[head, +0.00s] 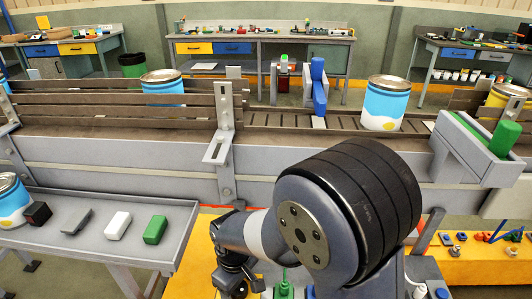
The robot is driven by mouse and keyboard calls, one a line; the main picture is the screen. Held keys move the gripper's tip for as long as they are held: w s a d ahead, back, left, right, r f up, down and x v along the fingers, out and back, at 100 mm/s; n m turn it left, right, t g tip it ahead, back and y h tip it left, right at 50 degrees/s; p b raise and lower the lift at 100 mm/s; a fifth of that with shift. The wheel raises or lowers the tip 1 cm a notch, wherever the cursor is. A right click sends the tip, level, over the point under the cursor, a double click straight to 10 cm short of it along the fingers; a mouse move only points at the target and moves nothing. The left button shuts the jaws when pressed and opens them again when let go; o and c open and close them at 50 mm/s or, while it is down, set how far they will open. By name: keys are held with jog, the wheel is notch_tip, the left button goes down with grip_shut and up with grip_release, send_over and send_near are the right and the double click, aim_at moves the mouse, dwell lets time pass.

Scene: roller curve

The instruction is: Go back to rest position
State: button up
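My arm fills the lower middle of the head view, with a large dark grey and black joint in front of the conveyor. My gripper (238,286) seems to be the black part at the arm's left end, low in the picture and partly cut off by the bottom edge. Its fingers do not show clearly, so I cannot tell whether it is open or shut. It is apart from the conveyor and to the right of the grey side table (92,252).
The roller conveyor (285,120) crosses the view, carrying blue-and-white cans (386,103) (163,86). The side table holds black, grey, white (117,226) and green (155,230) blocks, with a can (12,200) at its left. Workbenches (262,42) stand behind.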

jog(key=m, duration=0.3)
jog(key=shift+m, duration=0.4)
jog(key=m, duration=0.4)
jog(key=shift+p, duration=0.4)
jog(key=m, duration=0.4)
jog(key=shift+p, duration=0.3)
jog(key=m, duration=0.3)
jog(key=shift+a+m+p, duration=0.1)
jog(key=shift+m+p, duration=0.2)
jog(key=shift+r, duration=0.9)
